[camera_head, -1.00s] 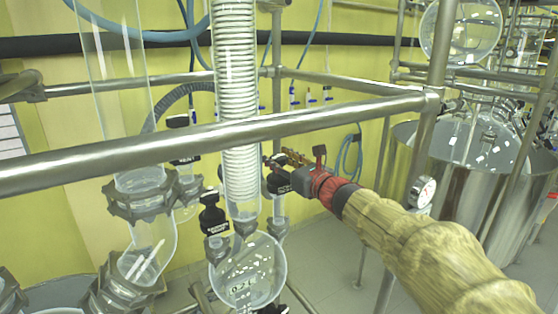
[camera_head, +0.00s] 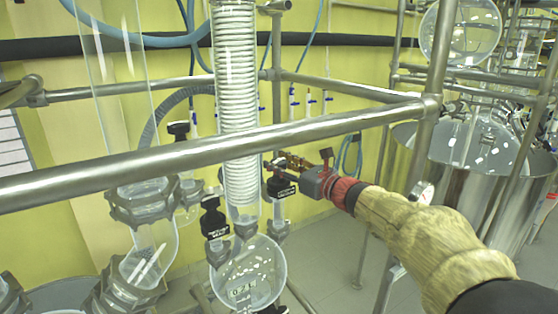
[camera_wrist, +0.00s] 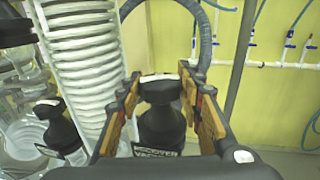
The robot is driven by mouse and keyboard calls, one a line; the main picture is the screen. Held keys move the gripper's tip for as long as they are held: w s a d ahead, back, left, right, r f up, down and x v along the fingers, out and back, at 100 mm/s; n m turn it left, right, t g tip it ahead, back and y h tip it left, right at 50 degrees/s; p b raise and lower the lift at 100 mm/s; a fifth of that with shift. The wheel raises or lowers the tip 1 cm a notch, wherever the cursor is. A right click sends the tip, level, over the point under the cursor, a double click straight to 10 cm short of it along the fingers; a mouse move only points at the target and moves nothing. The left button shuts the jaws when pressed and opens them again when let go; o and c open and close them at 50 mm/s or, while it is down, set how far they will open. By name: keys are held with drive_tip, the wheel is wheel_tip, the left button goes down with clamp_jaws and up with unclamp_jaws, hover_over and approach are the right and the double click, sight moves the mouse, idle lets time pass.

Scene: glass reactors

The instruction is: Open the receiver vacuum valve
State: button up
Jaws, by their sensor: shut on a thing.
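The receiver vacuum valve has a black knob (camera_head: 281,187) with a white label, right of the coiled glass condenser. In the wrist view the knob (camera_wrist: 160,95) stands upright between my fingers, its label partly readable. My gripper (camera_head: 280,164) reaches in from the right behind the front rail. In the wrist view my gripper (camera_wrist: 158,76) has one finger on each side of the knob and is shut on it. The fingers partly hide the knob in the head view. The valve's stem and inner opening cannot be seen.
Another black knob (camera_head: 213,219) stands left of the valve, near the condenser (camera_head: 236,80). A round glass flask (camera_head: 247,275) hangs below. A steel rail (camera_head: 190,150) crosses in front of the glassware. A steel vessel (camera_head: 465,150) stands at the right.

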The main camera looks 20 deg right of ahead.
drive_tip(key=n+g+y+p, duration=0.5)
drive_tip(key=n+g+y, duration=0.1)
drive_tip(key=shift+w+d+r+g+y+p, duration=0.1)
drive_tip(key=shift+g+y+p, duration=0.2)
drive_tip(key=shift+p, duration=0.05)
drive_tip(key=n+g+y+p, duration=0.2)
drive_tip(key=n+g+p, duration=0.2)
drive_tip(key=g+p, duration=0.1)
drive_tip(key=shift+g+p, duration=0.4)
drive_tip(key=shift+g, duration=0.1)
drive_tip(key=n+g+p, duration=0.1)
drive_tip(key=g+p, duration=0.1)
drive_tip(key=shift+n+g+y, duration=0.3)
drive_tip(key=shift+n+g, duration=0.1)
drive_tip(key=shift+n+g+p, duration=0.3)
drive_tip(key=shift+g+p, duration=0.1)
drive_tip(key=shift+p, duration=0.05)
drive_tip(key=o, duration=1.1)
drive_tip(key=shift+o, duration=0.3)
drive_tip(key=shift+f+b, duration=0.2)
drive_tip(key=shift+b, duration=0.2)
